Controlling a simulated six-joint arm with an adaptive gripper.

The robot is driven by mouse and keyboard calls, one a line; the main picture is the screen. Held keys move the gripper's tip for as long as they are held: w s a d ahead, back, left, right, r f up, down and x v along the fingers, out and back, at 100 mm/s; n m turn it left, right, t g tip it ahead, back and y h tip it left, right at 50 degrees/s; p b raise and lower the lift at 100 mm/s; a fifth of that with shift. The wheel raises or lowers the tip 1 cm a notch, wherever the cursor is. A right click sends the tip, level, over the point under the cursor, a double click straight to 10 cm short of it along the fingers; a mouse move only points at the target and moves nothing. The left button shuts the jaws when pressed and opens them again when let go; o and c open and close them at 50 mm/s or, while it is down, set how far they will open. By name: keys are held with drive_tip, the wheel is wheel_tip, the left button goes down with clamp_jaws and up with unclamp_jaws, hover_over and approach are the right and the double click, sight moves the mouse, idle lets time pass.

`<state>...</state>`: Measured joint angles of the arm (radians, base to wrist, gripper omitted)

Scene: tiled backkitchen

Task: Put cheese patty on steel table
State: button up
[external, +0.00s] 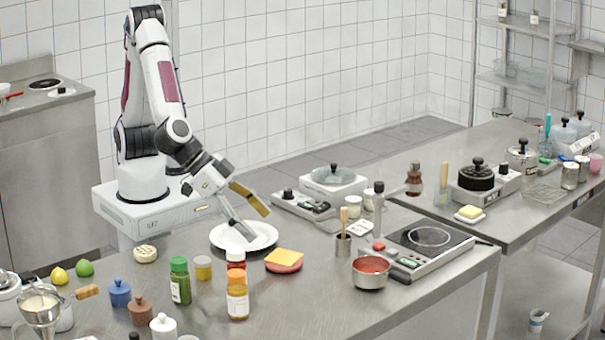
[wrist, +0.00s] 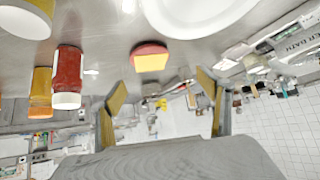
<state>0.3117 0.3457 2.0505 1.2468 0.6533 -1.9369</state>
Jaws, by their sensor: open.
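The cheese patty (external: 284,261) is a reddish patty with a yellow cheese slice on top. It lies on the steel table (external: 330,300), right of the sauce bottles and in front of the white plate. It also shows in the wrist view (wrist: 150,58), beyond my fingertips and between them. My gripper (external: 252,218) is open and empty above the white plate (external: 273,236), behind and to the left of the patty. Its two yellowish fingers stand wide apart in the wrist view (wrist: 163,88). Nothing is between them.
A red bottle (external: 236,258), an orange bottle (external: 237,297) and a green bottle (external: 180,281) stand left of the patty. A red-filled pot (external: 370,272) and an induction hob (external: 430,240) are to the right. The table front between the orange bottle and pot is clear.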

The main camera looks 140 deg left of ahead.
sight(284, 258)
drive_tip(key=shift+w+d+f, duration=0.7)
drive_tip(key=shift+f, duration=0.15)
drive_tip(key=shift+a, duration=0.1)
drive_tip(key=shift+x, duration=1.25)
drive_tip(key=shift+x, duration=2.6)
drive_tip(key=c, duration=1.4)
drive_tip(key=shift+r, duration=0.2)
